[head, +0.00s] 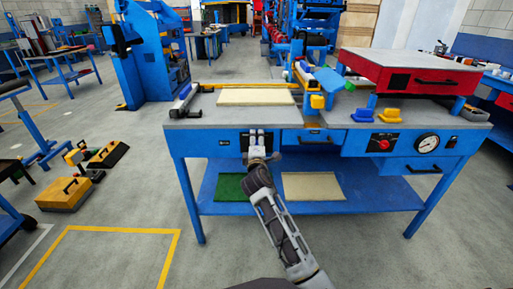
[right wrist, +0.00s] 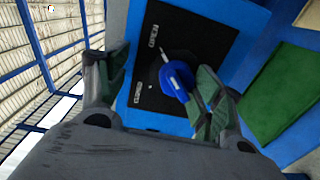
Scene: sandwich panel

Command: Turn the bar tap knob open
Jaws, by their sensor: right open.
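The bar tap knob (right wrist: 178,80) is a blue bar on a black plate (right wrist: 182,38) with small white labels. In the right wrist view it sits between my open fingers, closer to the right-hand one, and lies diagonally. I cannot tell whether that finger touches it. My right gripper (head: 257,143) is open in front of the left part of the blue workbench's front. In the head view it covers most of the black plate (head: 245,142), and the knob is hardly visible there. My left gripper is not in view.
The workbench (head: 205,140) carries a red drawer box (head: 400,72) at right. A red knob (head: 384,145) and a round gauge (head: 428,143) are on its front right. A green panel (head: 230,187) lies on the lower shelf.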

